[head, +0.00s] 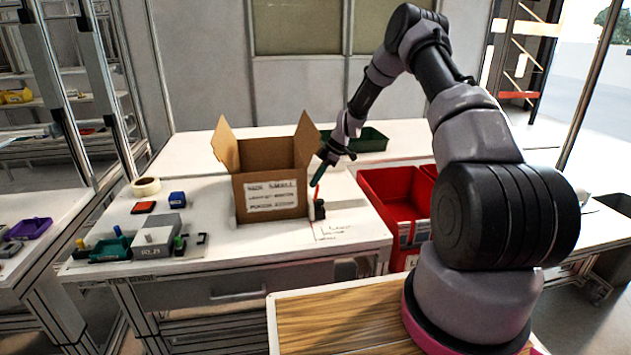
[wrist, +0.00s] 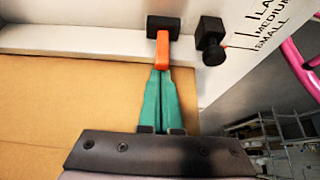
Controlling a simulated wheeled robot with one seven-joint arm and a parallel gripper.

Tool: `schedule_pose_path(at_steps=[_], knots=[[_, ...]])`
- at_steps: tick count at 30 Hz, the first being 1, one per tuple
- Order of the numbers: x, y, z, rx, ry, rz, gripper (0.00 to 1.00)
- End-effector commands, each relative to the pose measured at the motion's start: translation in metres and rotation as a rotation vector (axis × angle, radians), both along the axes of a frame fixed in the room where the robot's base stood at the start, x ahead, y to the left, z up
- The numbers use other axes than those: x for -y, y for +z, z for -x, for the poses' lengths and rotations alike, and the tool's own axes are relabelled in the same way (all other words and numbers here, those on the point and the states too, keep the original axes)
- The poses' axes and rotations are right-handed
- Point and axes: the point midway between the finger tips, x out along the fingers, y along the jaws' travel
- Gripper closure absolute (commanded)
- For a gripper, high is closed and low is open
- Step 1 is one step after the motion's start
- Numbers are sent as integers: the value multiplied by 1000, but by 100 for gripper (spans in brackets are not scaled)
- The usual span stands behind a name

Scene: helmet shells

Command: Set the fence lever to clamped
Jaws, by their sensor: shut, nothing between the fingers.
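The fence lever (wrist: 162,48) is a short orange bar on a black mount (wrist: 158,24) in the wrist view. In the head view the orange lever (head: 317,192) stands roughly upright, leaning slightly, beside the cardboard box's right side. My gripper (wrist: 162,72) has teal fingers pressed together, with nothing between them. Their tips line up with the lever's near end; I cannot tell whether they touch it. In the head view my gripper (head: 315,184) points down just above the lever. Clamped or unclamped markings are not readable.
An open cardboard box (head: 270,192) stands left of the lever. A black knob (wrist: 210,40) sits right of the lever, beside a size label (wrist: 270,22). Red bins (head: 395,195) stand to the right, and a green tray (head: 368,139) lies behind.

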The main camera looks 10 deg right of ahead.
Motion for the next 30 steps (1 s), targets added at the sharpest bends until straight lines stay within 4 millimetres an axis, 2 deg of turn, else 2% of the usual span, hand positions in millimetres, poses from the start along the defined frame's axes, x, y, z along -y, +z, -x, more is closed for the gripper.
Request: schedule_pose_path(at_steps=[17,28,30], knots=[[12,-2,0,-3,-5,-118,100],[34,-10,0,-3,-11,-390,100],[36,-10,0,0,-2,-384,100]])
